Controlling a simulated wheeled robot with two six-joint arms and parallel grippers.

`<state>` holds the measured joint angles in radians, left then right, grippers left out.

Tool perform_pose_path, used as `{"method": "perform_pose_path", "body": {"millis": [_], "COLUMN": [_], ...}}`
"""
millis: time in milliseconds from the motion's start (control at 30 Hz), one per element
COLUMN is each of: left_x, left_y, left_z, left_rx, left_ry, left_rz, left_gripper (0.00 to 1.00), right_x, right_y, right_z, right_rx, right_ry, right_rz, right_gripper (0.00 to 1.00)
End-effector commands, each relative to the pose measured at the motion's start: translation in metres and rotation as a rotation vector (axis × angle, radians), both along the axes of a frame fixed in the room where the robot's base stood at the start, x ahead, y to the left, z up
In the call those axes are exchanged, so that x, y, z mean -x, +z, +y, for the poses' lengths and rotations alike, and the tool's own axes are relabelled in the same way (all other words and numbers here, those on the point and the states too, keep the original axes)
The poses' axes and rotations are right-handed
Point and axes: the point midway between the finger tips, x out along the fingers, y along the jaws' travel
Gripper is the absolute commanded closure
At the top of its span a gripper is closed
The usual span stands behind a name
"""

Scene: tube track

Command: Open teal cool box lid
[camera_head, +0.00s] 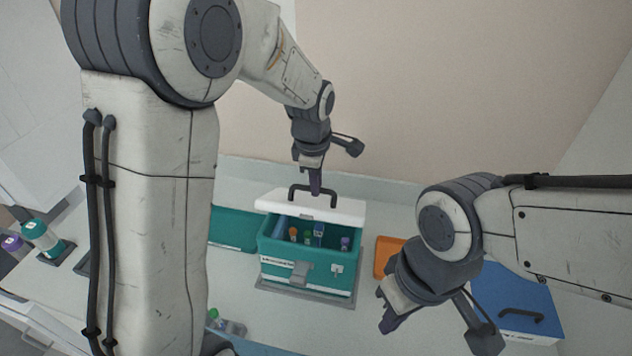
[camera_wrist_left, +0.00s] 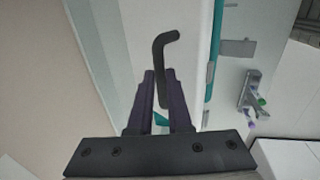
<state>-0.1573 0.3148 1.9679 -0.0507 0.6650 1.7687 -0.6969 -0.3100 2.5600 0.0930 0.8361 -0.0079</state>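The teal cool box (camera_head: 307,275) stands in the middle of the counter in the head view. Its white lid (camera_head: 325,208) is raised at the front and tilted back, so several coloured-capped tubes (camera_head: 307,236) show inside. A black handle (camera_head: 300,190) is on the lid, and it also shows in the left wrist view (camera_wrist_left: 161,55). My left gripper (camera_head: 315,188) is at the handle, its fingers closed around the bar in the left wrist view (camera_wrist_left: 160,85). My right gripper (camera_head: 432,335) is open and empty, in front of the box to the right.
A blue box (camera_head: 515,300) with a black handle is at the right, partly behind my right arm. An orange tray (camera_head: 387,256) lies right of the cool box. A teal-capped bottle (camera_head: 38,235) stands far left. A small rack (camera_head: 232,326) is at the front.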

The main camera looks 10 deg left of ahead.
Motion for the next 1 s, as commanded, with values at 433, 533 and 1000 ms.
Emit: {"method": "perform_pose_path", "body": {"millis": [433,533,1000], "left_x": [-0.001,-0.003,-0.015], "left_y": [0.001,0.007,0.038], "left_z": [0.0,0.0,0.0], "left_rx": [0.001,0.001,0.0], "left_ry": [0.0,0.0,0.0], "left_rz": [-0.002,-0.002,0.0], "left_gripper": [0.53,0.53,0.53], "right_x": [0.0,0.0,0.0], "right_y": [0.001,0.007,0.037], "right_z": [0.0,0.0,0.0], "right_rx": [0.0,0.0,0.0], "right_ry": [0.0,0.0,-0.002], "right_rz": [0.0,0.0,0.0], "right_gripper": [1.0,1.0,1.0]}}
